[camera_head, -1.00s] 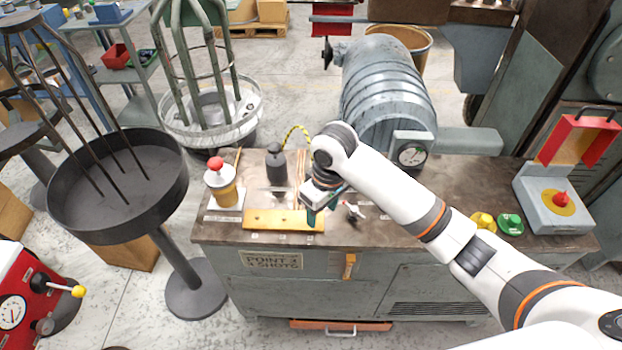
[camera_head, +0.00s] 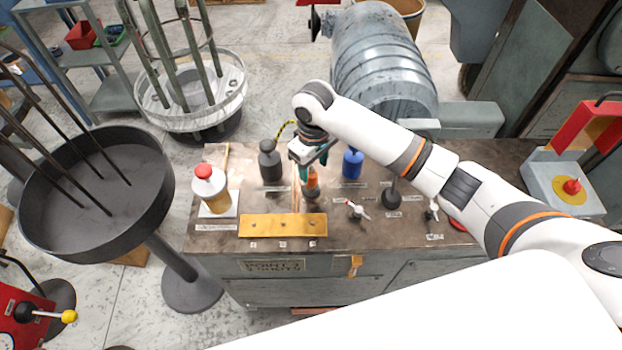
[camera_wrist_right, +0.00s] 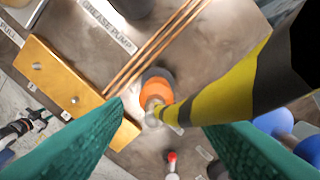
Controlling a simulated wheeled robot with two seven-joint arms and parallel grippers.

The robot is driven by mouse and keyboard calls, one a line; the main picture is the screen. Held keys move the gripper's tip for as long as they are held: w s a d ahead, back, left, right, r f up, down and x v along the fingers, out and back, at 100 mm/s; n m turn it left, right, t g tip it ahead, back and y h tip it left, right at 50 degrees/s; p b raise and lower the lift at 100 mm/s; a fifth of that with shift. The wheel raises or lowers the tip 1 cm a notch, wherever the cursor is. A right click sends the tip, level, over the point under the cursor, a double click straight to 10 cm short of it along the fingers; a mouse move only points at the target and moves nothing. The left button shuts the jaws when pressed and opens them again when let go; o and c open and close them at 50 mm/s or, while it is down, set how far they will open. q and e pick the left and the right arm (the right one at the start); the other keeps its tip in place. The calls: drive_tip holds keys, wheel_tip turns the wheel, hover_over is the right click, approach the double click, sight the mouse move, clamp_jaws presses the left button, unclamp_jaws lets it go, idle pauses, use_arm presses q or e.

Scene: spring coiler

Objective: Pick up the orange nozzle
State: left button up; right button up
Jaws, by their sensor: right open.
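The orange nozzle (camera_head: 312,184) stands on the workbench beside several thin copper rods. My right gripper (camera_head: 304,172) is right over the nozzle, pointing down. Its teal fingers are open in the wrist view (camera_wrist_right: 162,112), with the nozzle in line with the gap between them and nothing gripped. Whether they touch it I cannot tell. My left gripper is out of view.
A brass block (camera_head: 283,226) lies at the bench's front edge. A dark bottle (camera_head: 271,165), a blue bottle (camera_head: 352,164) and a red-capped bottle (camera_head: 213,190) stand nearby. Small levers (camera_head: 356,210) rise to the right. A large ribbed drum (camera_head: 383,75) is behind.

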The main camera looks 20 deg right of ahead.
sight(311, 173)
drive_tip(key=shift+w+f, duration=0.15)
drive_tip(key=shift+f, duration=0.55)
drive_tip(key=f, duration=0.3)
drive_tip(key=f+p, duration=0.1)
drive_tip(key=shift+a+f, duration=0.25)
drive_tip(key=shift+f, duration=0.15)
drive_tip(key=shift+c, duration=0.9)
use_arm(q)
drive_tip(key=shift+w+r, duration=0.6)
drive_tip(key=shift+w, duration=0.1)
use_arm(e)
clamp_jaws()
drive_tip(key=shift+r, duration=0.1)
